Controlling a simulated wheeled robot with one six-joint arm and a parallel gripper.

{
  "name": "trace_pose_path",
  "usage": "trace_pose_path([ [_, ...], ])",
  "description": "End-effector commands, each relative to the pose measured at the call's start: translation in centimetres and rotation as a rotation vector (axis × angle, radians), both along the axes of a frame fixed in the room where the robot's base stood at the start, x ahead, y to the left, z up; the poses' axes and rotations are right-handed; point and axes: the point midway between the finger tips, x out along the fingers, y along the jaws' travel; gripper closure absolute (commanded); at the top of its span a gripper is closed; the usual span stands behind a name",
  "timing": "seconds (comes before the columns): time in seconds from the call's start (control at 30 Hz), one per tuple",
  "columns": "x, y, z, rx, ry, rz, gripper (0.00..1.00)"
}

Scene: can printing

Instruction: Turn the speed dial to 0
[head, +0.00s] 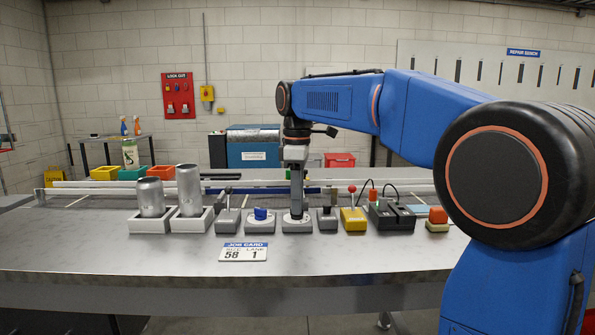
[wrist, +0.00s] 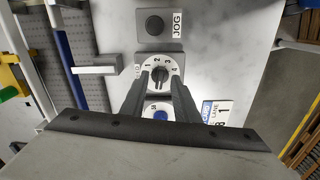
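The speed dial (wrist: 162,62) is a white disc with the numbers 1 to 4 showing and a dark knob (wrist: 160,78) in its middle. It sits on a grey box (head: 298,228) in the row of controls on the bench. My gripper (head: 296,214) points straight down over the dial. In the wrist view my gripper (wrist: 161,80) has its two dark fingers apart, one on each side of the knob, with a small gap visible. Contact cannot be told. The 0 mark and the knob's exact setting cannot be read.
A blue knob (head: 260,214) stands close on the left and a black JOG button (head: 327,211) close on the right. A grey lever (head: 228,205) and a yellow lever box (head: 353,219) lie farther out. Two metal cans (head: 150,197) stand at left. A job card (head: 243,252) lies in front.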

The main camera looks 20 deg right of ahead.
Motion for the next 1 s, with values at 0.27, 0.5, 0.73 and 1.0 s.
trace_pose_path([
  [0.27,0.1,0.0,4.9,0.001,-0.004,0.000,0.72],
  [0.5,0.1,0.0,9.7,0.001,-0.004,0.000,0.72],
  [0.73,0.1,0.0,13.8,0.000,-0.002,0.000,0.72],
  [1.0,0.1,0.0,16.2,0.000,0.000,0.000,0.72],
])
